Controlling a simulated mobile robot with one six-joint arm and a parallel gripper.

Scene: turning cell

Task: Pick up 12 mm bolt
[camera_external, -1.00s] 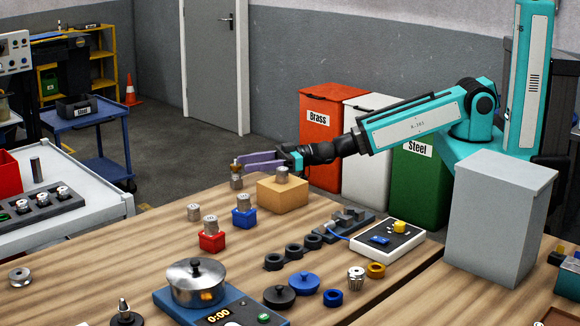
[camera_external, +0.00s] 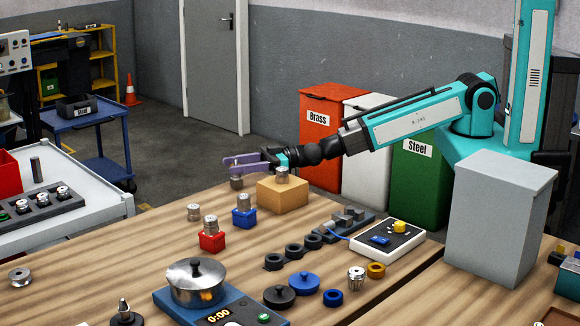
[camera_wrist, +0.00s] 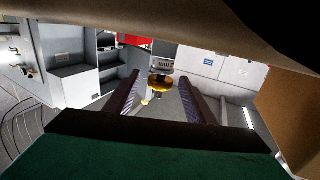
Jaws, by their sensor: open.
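My gripper (camera_external: 237,164) reaches left past the tan block, with its purple fingers open. A small metal cylinder (camera_external: 236,183) stands just below the fingers in the outside view. I cannot tell for sure which piece is the 12 mm bolt. Other metal cylinders stand on the red block (camera_external: 212,242), the blue block (camera_external: 244,219) and the tan block (camera_external: 284,197).
Another metal cylinder (camera_external: 193,212) stands on the table. Black rings (camera_external: 294,251), a pot (camera_external: 196,282) on a blue scale and a white control box (camera_external: 387,244) lie in front. The table's back edge is close to my gripper.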

